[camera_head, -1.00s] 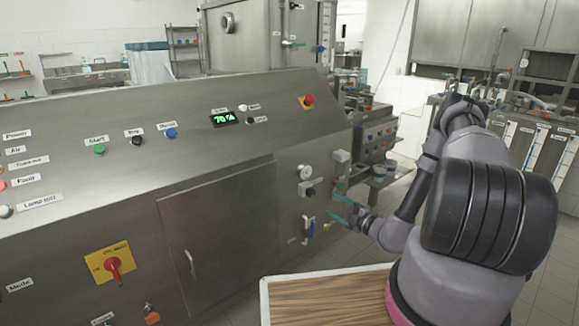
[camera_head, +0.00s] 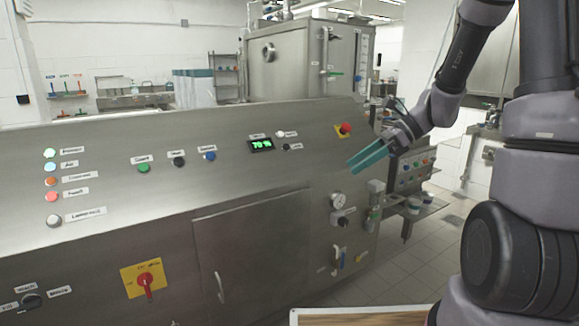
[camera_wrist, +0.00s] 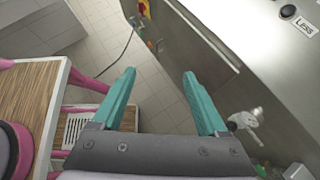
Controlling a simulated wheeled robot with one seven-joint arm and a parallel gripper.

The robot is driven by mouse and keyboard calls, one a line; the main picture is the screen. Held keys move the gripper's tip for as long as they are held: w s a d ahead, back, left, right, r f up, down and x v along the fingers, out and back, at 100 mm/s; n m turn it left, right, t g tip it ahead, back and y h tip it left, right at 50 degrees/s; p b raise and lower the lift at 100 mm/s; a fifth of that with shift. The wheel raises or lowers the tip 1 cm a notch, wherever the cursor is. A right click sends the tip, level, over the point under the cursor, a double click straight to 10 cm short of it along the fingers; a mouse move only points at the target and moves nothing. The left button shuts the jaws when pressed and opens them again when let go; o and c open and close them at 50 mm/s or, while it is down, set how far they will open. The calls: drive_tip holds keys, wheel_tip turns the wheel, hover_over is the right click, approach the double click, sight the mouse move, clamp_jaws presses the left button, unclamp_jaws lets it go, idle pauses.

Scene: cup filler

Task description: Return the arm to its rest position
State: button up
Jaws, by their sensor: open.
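My gripper (camera_head: 367,159) is raised at the right end of the steel machine's sloped panel in the head view, below and right of the red emergency button (camera_head: 345,128). Its two teal fingers point left and down. In the wrist view my gripper (camera_wrist: 158,88) has its fingers apart with nothing between them, and grey floor tiles show through the gap. My arm is bent, with the elbow high at the right of the head view.
The steel machine (camera_head: 255,228) fills the left and middle, with a gauge (camera_head: 338,200) and valves on its right end. A smaller unit with coloured buttons (camera_head: 412,172) stands behind my gripper. Tiled floor (camera_head: 440,250) is open at the lower right.

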drive_tip(key=s+d+r+n+t+h, duration=0.3)
drive_tip(key=s+r+n+h, duration=0.1)
drive_tip(key=s+r+n, duration=0.3)
drive_tip(key=s+d+r+n+t+h, duration=0.4)
drive_tip(key=s+r+n, duration=0.3)
drive_tip(key=r+n, duration=0.1)
drive_tip(key=shift+d+r+h, duration=0.2)
drive_tip(key=shift+r+h, duration=0.1)
